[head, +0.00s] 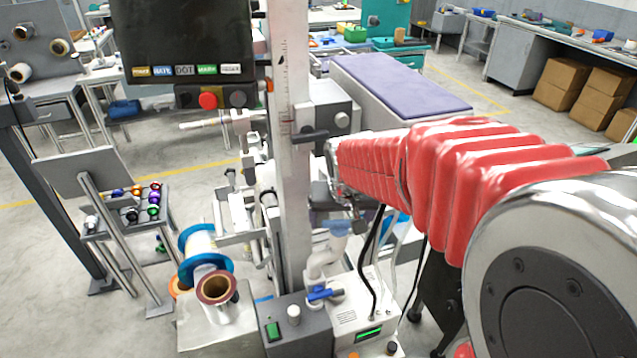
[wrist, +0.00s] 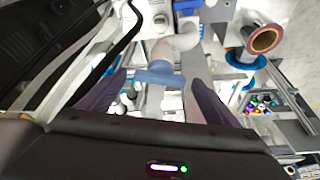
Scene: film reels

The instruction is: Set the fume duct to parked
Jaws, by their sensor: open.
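A pale grey bent duct (head: 322,262) rises beside the upright metal column, with a light blue collar at its top. A blue lever (head: 320,294) sits low on it, lying roughly crosswise. In the head view, my red-sleeved arm largely hides the gripper.
A white box with a green display (head: 368,333) and black cables stands right of the duct. A grey box with a green switch (head: 273,331) stands left. Spools (head: 216,288) are at the lower left. The metal column (head: 290,130) stands close to my arm.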

